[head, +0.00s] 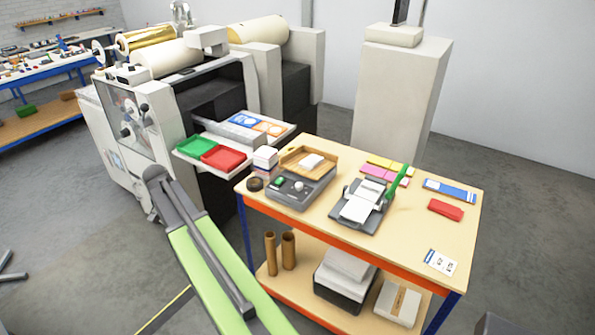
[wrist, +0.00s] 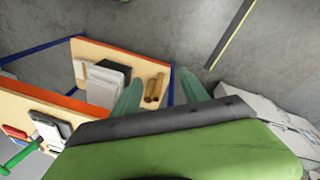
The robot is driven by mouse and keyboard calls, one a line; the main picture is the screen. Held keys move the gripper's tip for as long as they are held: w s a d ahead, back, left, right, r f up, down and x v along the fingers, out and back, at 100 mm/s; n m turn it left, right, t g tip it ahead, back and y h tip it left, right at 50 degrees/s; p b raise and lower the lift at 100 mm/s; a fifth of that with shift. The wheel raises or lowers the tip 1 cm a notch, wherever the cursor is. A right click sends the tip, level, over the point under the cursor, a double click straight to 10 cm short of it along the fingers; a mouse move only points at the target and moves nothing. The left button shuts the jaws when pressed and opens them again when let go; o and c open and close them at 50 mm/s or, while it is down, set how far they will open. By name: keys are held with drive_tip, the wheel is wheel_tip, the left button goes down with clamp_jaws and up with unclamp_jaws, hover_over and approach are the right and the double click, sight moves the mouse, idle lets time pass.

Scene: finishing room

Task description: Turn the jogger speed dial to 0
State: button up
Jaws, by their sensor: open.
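The jogger (head: 300,187) is a grey box with a wooden tray (head: 292,160) on top, standing at the left end of the bench in the head view. Its pale round speed dial (head: 299,186) is on the sloped front, right of a green button (head: 279,182). The dial is too small to read its setting. My gripper (wrist: 160,77) shows in the wrist view, with two greenish fingers apart and nothing held between them. It is not clearly visible in the head view. I cannot make out the dial in the wrist view.
The bench (head: 440,216) also holds a grey device with a green lever (head: 398,183), a red block (head: 445,209) and coloured strips. Brown tubes (head: 288,250) stand on its lower shelf. A large machine (head: 160,120) with red and green trays stands left.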

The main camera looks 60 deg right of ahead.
drive_tip(key=s+d+r+m+g+p, duration=0.15)
drive_tip(key=d+r+m, duration=0.3)
drive_tip(key=d, duration=0.75)
drive_tip(key=d+r+m+p, duration=0.3)
drive_tip(key=d+r+m, duration=0.15)
drive_tip(key=d, duration=0.75)
wheel_tip(320, 180, up, 2)
drive_tip(key=m+g+h+p, duration=0.1)
drive_tip(key=m+p, duration=0.1)
drive_tip(key=m, duration=0.6)
hover_over(299, 184)
drive_tip(key=w+a, duration=0.4)
drive_tip(key=w, duration=0.2)
drive_tip(key=b+x, duration=1)
drive_tip(key=x, duration=0.1)
drive_tip(key=s+b+x, duration=0.1)
drive_tip(key=b+x, duration=0.4)
drive_tip(key=shift+r, duration=0.1)
